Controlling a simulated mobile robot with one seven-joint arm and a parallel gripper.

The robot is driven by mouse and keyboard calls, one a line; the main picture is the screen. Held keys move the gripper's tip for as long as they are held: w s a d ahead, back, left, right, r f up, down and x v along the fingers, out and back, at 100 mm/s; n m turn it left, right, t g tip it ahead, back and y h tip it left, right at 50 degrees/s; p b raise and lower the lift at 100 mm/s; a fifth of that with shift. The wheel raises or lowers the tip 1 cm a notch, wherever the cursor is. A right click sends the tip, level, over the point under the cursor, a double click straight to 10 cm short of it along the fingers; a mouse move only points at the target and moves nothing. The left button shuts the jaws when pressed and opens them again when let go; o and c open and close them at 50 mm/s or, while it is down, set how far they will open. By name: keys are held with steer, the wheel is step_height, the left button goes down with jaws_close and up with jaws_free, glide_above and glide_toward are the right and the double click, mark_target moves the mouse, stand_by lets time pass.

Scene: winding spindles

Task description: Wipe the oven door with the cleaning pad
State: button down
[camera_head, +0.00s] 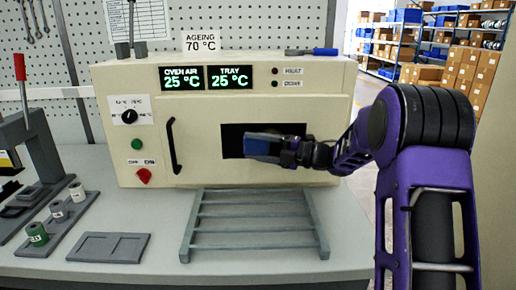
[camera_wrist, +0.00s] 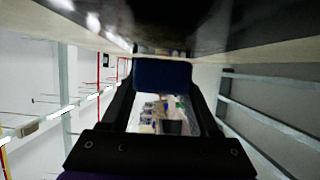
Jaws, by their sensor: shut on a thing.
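The oven (camera_head: 215,160) is a cream box on the bench, with displays reading 25 °C. Its door (camera_head: 200,129) is closed, with a black handle (camera_head: 172,146) at its left and a dark window (camera_head: 233,140). My gripper (camera_head: 284,150) is in front of the window, reaching in from the right. It is shut on a blue cleaning pad (camera_head: 262,144), which overlaps the window in the head view. The pad also shows between the fingers in the wrist view (camera_wrist: 162,75), close to a dark surface. I cannot tell if the pad touches the door.
A grey slatted rack (camera_head: 254,218) lies on the bench before the oven. A flat grey tray (camera_head: 110,234), several spools (camera_head: 59,210) and a press with a red lever (camera_head: 22,70) are at left. A blue-handled screwdriver (camera_head: 325,51) lies on the oven.

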steer(key=d, duration=0.8)
steer(key=shift+w, duration=0.2)
stand_by(0.3)
steer(key=shift+s+a+r, duration=0.1)
steer(key=shift+a, duration=4)
steer(key=shift+s+a, duration=0.1)
steer(key=shift+s, duration=0.35)
steer(key=shift+s+d, duration=0.15)
steer(key=shift+s, duration=1.05)
steer(key=shift+s+d, duration=0.1)
steer(key=shift+s, duration=1.1)
